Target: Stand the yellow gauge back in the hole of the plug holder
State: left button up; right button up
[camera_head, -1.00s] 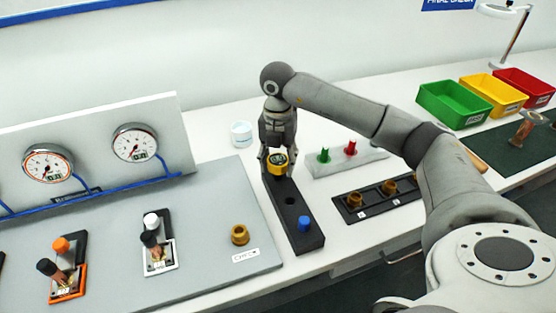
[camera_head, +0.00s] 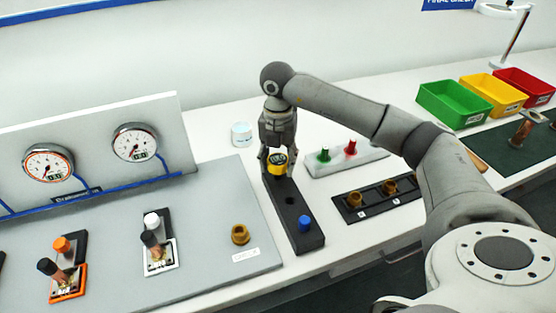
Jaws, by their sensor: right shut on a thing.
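The yellow gauge (camera_head: 277,168), with a dark face, is held between the fingers of my right gripper (camera_head: 277,165), which points down. The gauge is at the far end of the black plug holder (camera_head: 305,239). Whether its lower end sits in a hole there cannot be seen. The plug holder is a long black bar with an empty hole near its middle and a blue plug (camera_head: 305,223) at its near end. My left gripper is not in view.
A grey block with green and red pegs (camera_head: 346,160) and a black tray with brass fittings (camera_head: 378,197) stand right of the holder. A grey board (camera_head: 205,250) with valves and a brass fitting lies left. A white tub (camera_head: 241,133) stands behind. Coloured bins (camera_head: 453,103) are far right.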

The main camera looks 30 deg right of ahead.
aim_at(278, 169)
jog(key=shift+f+b, duration=1.15)
jog(key=shift+f, duration=0.55)
jog(key=o, duration=1.3)
jog(key=shift+r, duration=0.1)
jog(key=shift+r, duration=0.1)
notch_tip(278, 169, up, 12)
jog(key=shift+f, duration=0.1)
